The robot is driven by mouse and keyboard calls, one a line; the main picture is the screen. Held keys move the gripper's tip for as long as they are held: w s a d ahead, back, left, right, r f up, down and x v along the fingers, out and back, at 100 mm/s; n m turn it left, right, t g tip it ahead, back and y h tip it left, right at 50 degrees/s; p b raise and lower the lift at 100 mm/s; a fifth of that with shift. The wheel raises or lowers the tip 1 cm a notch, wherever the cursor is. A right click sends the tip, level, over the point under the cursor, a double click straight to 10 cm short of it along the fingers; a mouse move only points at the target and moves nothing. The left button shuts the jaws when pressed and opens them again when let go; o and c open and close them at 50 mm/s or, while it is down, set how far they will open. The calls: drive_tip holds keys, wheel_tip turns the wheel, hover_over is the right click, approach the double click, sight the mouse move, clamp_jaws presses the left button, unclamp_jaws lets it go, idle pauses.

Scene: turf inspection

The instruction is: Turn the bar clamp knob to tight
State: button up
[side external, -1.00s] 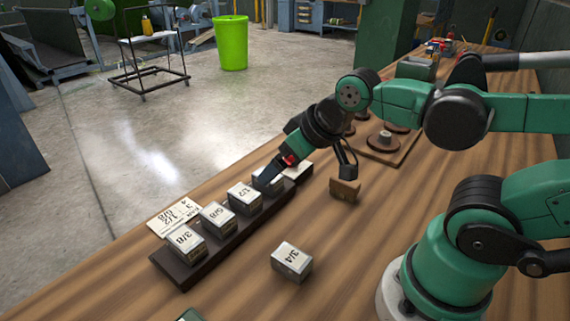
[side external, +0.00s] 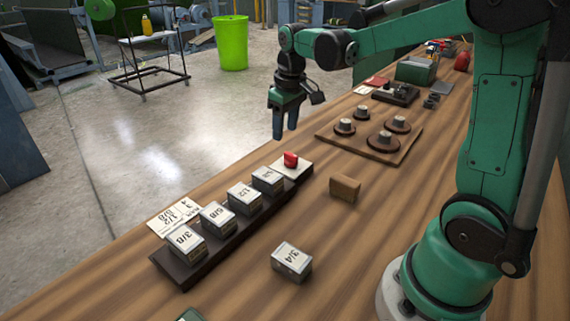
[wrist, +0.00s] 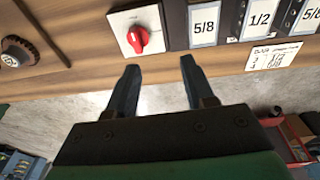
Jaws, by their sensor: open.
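A red knob (side external: 290,159) sits on a white plate (side external: 303,170) at the far end of the dark block rack. The knob also shows in the wrist view (wrist: 138,39), its pointer tilted. No readable label marks it or any other knob as the bar clamp knob. A wooden board (side external: 350,149) carries several round dark-based knobs, one of them the front knob (side external: 382,140). My gripper (side external: 285,135) is open and empty, pointing down above and apart from the red knob. In the wrist view its fingertips (wrist: 160,66) are apart with nothing between them.
The rack (side external: 190,278) holds several labelled blocks, with a written card (side external: 175,218) beside it. A 3/4 block (side external: 291,262) and a brown block (side external: 345,188) stand loose on the wooden bench. Bare bench lies between them. Bins and tools sit farther back.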

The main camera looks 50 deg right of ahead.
sight(291, 154)
drive_tip(key=shift+g, duration=0.7)
drive_tip(key=d+f, duration=0.1)
drive_tip(key=d, duration=0.1)
drive_tip(key=w+d+f, duration=0.1)
drive_tip(key=shift+w+d+f, duration=0.15)
drive_tip(key=shift+d+f, duration=0.2)
drive_tip(key=shift+f, duration=0.05)
drive_tip(key=shift+d+f, duration=0.1)
drive_tip(key=shift+f, duration=2.85)
drive_tip(key=shift+c, duration=0.2)
clamp_jaws()
